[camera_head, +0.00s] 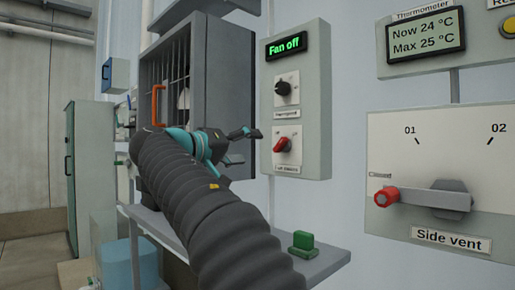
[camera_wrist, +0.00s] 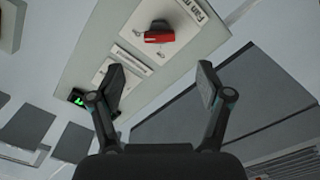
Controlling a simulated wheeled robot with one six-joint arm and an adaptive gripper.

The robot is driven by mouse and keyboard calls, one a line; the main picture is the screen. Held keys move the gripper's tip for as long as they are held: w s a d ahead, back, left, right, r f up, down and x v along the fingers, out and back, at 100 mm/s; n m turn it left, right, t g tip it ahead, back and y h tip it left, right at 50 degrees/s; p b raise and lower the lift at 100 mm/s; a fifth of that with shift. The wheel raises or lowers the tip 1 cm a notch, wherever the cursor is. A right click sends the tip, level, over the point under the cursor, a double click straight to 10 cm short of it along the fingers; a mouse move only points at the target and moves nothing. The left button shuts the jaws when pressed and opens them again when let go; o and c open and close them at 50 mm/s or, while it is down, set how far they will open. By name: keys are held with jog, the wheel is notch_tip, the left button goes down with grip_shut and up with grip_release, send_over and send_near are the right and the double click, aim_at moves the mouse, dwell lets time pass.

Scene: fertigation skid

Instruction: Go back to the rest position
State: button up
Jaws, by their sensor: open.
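My gripper (camera_head: 249,146) is open and empty, and it points at the fan control panel (camera_head: 313,105) from its left side. In the wrist view my gripper (camera_wrist: 160,85) shows two spread fingers with nothing between them. Beyond them is the red rotary switch (camera_wrist: 158,33) on its white plate, apart from the fingers. In the head view the red switch (camera_head: 283,145) is just right of the fingertips. Above it is a black knob (camera_head: 283,88). The display (camera_head: 286,46) reads "Fan off". My arm is stretched forward over the shelf.
A grey shelf (camera_head: 325,262) below my arm bears a green block (camera_head: 303,240). A grey louvred fan box (camera_head: 205,75) stands behind my gripper. At right are the side vent lever (camera_head: 430,197), set toward "Closed", and a thermometer (camera_head: 425,33). A green cabinet (camera_head: 92,160) is at left.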

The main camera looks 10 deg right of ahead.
jog(key=shift+s+a, duration=0.2)
jog(key=shift+a, duration=0.05)
jog(key=shift+d, duration=0.1)
jog(key=s+d+f+n+g+y+p, duration=0.2)
jog(key=s+d+f+y, duration=0.2)
jog(key=s+d+f, duration=0.3)
jog(key=s+d+f+n+g+y+p, duration=0.15)
jog(key=s+d+f+y, duration=0.3)
jog(key=f, duration=0.55)
jog(key=s+a+f+m+g+y+p, duration=0.1)
jog(key=s+f+y, duration=0.5)
jog(key=s+f, duration=1.5)
jog(key=shift+s+a+f+p, duration=0.2)
jog(key=shift+f+p, duration=0.1)
jog(key=shift+p, duration=0.2)
